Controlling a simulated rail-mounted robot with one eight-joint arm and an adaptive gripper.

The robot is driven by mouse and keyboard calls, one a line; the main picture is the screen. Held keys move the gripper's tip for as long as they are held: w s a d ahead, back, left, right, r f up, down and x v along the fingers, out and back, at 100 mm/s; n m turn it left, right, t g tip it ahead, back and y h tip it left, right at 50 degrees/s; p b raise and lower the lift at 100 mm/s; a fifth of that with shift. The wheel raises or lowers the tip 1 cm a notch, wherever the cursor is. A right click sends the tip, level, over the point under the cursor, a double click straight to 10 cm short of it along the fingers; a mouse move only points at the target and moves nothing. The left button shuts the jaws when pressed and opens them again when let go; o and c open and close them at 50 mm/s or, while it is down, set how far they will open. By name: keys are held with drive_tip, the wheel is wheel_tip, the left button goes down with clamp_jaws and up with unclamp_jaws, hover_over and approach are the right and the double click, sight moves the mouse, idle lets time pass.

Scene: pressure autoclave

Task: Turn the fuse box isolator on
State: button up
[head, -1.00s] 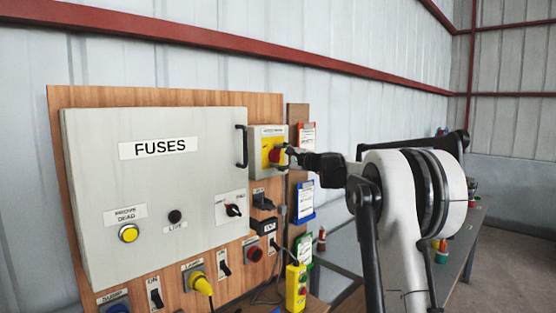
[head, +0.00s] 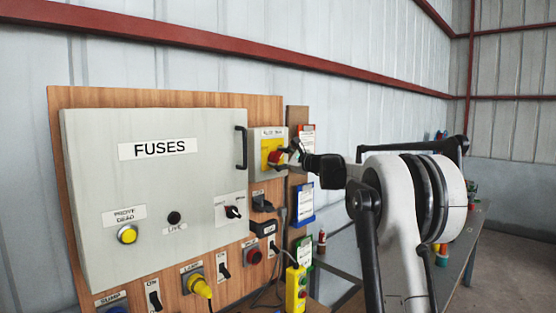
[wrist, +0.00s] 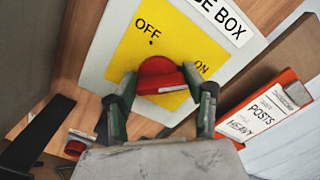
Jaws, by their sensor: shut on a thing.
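The fuse box isolator is a small grey box (head: 256,174) with a yellow plate and a red rotary knob (head: 273,158), right of the large fuse cabinet. In the wrist view its yellow plate (wrist: 128,50) reads OFF at upper left and ON at right. The red knob (wrist: 160,72) sits between my fingertips. My gripper (wrist: 160,76) is shut on it, one green-grey finger at each side. In the head view my gripper (head: 289,152) reaches the knob from the right, tilted. I cannot tell which mark the knob points to.
The grey FUSES cabinet (head: 150,215) with a black handle (head: 242,147) stands close on the left. Switches, plugs and a yellow pendant box (head: 295,289) sit below. An orange clipboard (wrist: 262,120) hangs just right of the isolator. A workbench stands behind my arm.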

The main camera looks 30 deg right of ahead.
drive_tip(key=shift+d+r, duration=0.1)
drive_tip(key=shift+r, duration=0.05)
drive_tip(key=o, duration=1.1)
drive_tip(key=shift+s, duration=0.1)
drive_tip(key=v, duration=1.1)
drive_tip(key=shift+s+d, duration=0.1)
drive_tip(key=shift+s, duration=0.3)
